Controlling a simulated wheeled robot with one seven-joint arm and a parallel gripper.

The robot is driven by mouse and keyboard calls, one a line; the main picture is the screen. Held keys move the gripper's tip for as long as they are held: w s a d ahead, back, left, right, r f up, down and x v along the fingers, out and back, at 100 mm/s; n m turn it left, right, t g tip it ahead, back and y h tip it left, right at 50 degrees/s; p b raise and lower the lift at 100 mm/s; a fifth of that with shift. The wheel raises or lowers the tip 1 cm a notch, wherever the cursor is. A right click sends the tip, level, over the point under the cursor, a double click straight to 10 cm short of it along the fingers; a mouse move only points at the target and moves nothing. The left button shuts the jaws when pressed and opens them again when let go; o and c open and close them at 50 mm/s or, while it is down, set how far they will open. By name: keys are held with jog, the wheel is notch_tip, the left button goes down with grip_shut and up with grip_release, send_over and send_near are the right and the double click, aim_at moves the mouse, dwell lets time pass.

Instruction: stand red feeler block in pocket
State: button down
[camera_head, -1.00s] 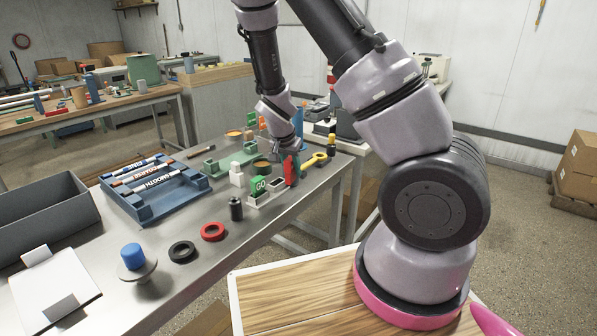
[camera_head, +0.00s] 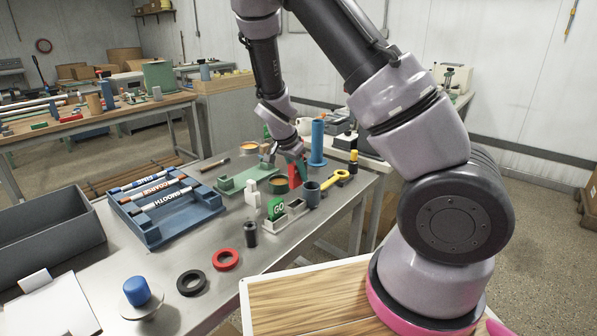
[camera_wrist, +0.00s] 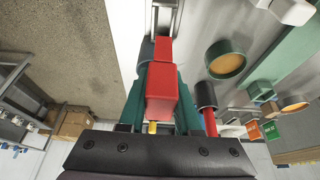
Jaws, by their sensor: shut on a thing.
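My gripper (camera_head: 297,160) is shut on the red feeler block (camera_head: 295,172). In the wrist view, the red block (camera_wrist: 161,92) sits between the two green fingers of my gripper (camera_wrist: 159,85). In the head view, the block appears above and behind a pale grey holder (camera_head: 290,220). A green block marked GO (camera_head: 277,208) stands in the holder's left part. A dark pocket opening (camera_head: 297,205) shows to its right. The lower end of the red block is partly hidden, so its exact height is unclear.
A tall blue cylinder (camera_head: 318,142) stands behind. A white block (camera_head: 251,193), green tray (camera_head: 240,176) and black cylinder (camera_head: 251,233) are to the left.

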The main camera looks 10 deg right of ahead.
aim_at(291, 174)
jog(key=shift+f, duration=2.5)
jog(key=shift+f, duration=1.15)
jog(key=c, duration=0.5)
grip_release()
jog(key=v, duration=1.1)
jog(key=shift+d, duration=0.1)
